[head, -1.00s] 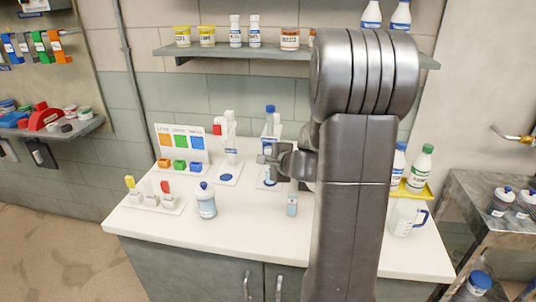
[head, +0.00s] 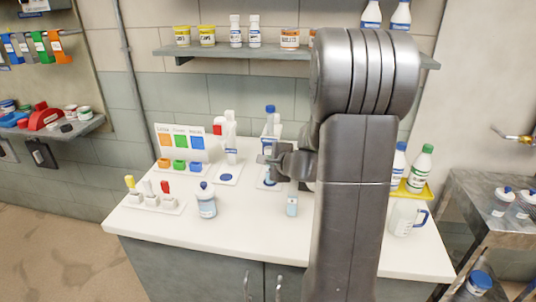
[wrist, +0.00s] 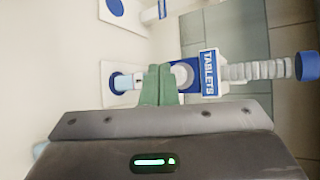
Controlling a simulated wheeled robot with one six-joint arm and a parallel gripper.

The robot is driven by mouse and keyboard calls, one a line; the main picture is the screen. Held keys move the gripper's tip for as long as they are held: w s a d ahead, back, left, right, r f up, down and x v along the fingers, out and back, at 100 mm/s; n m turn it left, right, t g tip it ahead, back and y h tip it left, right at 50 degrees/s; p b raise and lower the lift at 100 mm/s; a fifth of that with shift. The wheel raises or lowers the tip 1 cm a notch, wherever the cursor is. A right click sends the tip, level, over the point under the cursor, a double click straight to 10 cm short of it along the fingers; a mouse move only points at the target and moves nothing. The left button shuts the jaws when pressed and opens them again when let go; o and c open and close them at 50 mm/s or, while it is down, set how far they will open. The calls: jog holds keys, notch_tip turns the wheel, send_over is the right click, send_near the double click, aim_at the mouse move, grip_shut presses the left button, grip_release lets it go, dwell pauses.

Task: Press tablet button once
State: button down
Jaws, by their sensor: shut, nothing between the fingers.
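The tablet dispenser stands at the back of the white counter, partly behind my gripper (head: 264,158) in the head view. In the wrist view its blue "TABLETS" label (wrist: 209,73), clear tube of tablets (wrist: 255,70) and blue cap (wrist: 307,66) show. My gripper (wrist: 158,68) is shut and empty, in front of the dispenser between label and button in the picture. I cannot tell whether the fingertips touch anything.
A second dispenser with a blue button (head: 227,177) stands just left. A jug (head: 404,217) and a yellow tray (head: 413,192) are at right. The front counter middle is clear.

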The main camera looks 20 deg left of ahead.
jog(key=shift+w, duration=0.15)
jog(key=shift+w+a, duration=0.1)
jog(key=shift+w, duration=0.2)
jog(key=shift+w+a, duration=0.15)
jog(key=shift+w, duration=0.35)
dwell(0.9)
dwell(0.3)
jog(key=shift+s+d+b, duration=0.25)
jog(key=shift+s+b, duration=0.45)
jog(key=shift+s, duration=0.25)
jog(key=shift+s, duration=0.1)
jog(key=s+b, duration=0.1)
jog(key=s, duration=0.1)
jog(key=s+d+b, duration=0.1)
jog(key=s, duration=0.1)
jog(key=shift+s+d, duration=0.1)
jog(key=shift+s, duration=0.2)
